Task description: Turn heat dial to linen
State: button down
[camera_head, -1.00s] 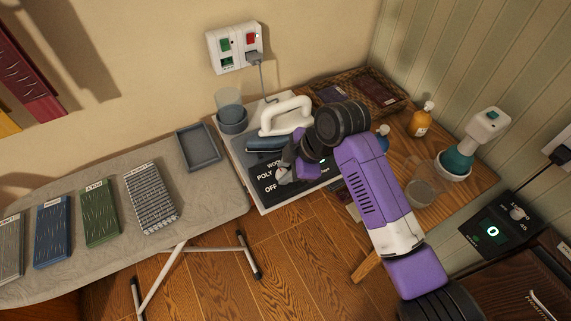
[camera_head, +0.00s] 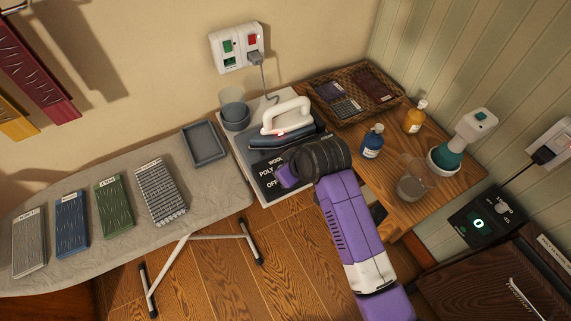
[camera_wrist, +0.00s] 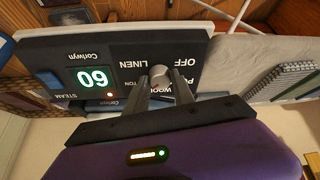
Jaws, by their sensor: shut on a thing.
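The heat dial (camera_wrist: 159,73) is a small pale knob on the black panel of the iron's base, among the labels OFF, LINEN, WOOL and others partly covered. My gripper (camera_wrist: 163,80) is shut on the dial, one finger on each side. The dial's pointer is not clear, so I cannot tell its setting. In the head view, the panel (camera_head: 267,184) shows WOOL, POLY and OFF, but my wrist hides the dial and fingertips. The white-handled iron (camera_head: 287,116) rests on the base behind my wrist.
Blue (camera_head: 372,141) and amber (camera_head: 415,116) bottles and a glass pitcher (camera_head: 412,180) stand right of my arm. A wicker tray (camera_head: 318,78) lies behind. The ironing board (camera_head: 110,175) with cloth swatches is at left.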

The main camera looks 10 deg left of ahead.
jog(key=m+h, duration=0.1)
jog(key=m, duration=0.3)
jog(key=shift+s+a, duration=0.1)
jog(key=m+h, duration=0.1)
jog(key=m, duration=0.2)
jog(key=shift+a+m+t, duration=0.1)
jog(key=shift+m+t, duration=0.2)
jog(key=shift+t, duration=0.1)
jog(key=m+h, duration=0.1)
jog(key=m, duration=0.3)
jog(key=shift+a, duration=0.15)
jog(key=shift+m+h, duration=0.4)
jog(key=shift+m, duration=1.1)
jog(key=c, duration=1.1)
grip_release()
jog(key=shift+r, duration=0.1)
